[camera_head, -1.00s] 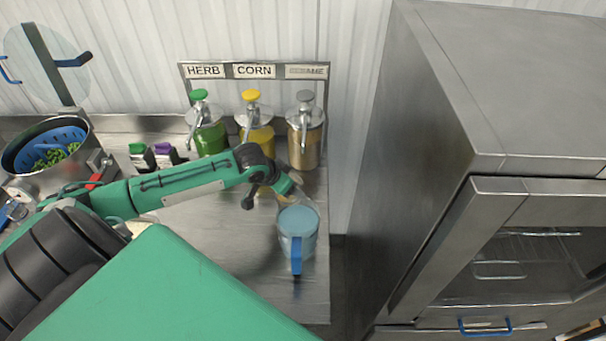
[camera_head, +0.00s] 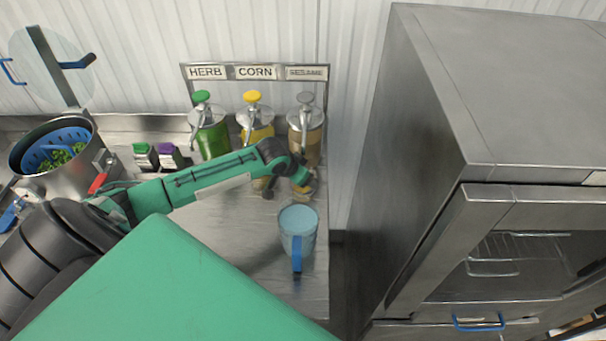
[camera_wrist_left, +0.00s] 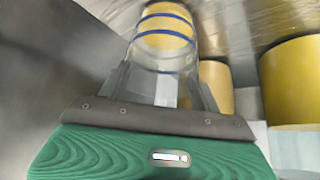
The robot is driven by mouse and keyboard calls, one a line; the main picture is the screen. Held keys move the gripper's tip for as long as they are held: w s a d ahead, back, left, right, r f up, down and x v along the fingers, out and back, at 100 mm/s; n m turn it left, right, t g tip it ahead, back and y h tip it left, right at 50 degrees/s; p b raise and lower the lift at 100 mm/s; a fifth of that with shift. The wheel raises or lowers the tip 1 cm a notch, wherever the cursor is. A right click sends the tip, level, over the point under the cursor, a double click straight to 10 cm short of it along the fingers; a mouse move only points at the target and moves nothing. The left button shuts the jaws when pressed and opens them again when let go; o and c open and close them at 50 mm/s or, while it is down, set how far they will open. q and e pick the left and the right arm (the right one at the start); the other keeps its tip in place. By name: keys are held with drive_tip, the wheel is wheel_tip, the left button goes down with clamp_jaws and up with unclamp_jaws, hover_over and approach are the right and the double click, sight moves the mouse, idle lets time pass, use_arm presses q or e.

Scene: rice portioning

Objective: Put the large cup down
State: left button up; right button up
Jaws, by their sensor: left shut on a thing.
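A clear cup with blue rings (camera_wrist_left: 163,58) is between the fingers of my left gripper (camera_wrist_left: 163,88) in the left wrist view. The gripper is shut on it. Yellow shows through the cup; I cannot tell whether this is its content or something behind it. In the head view my left gripper (camera_head: 301,177) is over the right part of the counter, in front of the sesame dispenser (camera_head: 306,121). The cup is mostly hidden there by the gripper and arm, and I cannot tell whether its base touches the counter. My right gripper is not in view.
A light-blue jug with a blue handle (camera_head: 298,222) stands just in front of the gripper. Herb (camera_head: 211,135) and corn (camera_head: 257,125) dispensers stand behind the arm. A steel cabinet (camera_head: 420,150) rises at the right. Bare counter (camera_head: 235,228) lies left of the jug.

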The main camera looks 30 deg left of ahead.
use_arm(q)
drive_tip(key=shift+f, duration=0.15)
drive_tip(key=o, duration=1.4)
drive_tip(key=shift+s+a+r, duration=0.1)
drive_tip(key=shift+s+r, duration=0.15)
drive_tip(key=shift+r, duration=0.35)
drive_tip(key=b+v, duration=0.3)
drive_tip(key=v, duration=0.8)
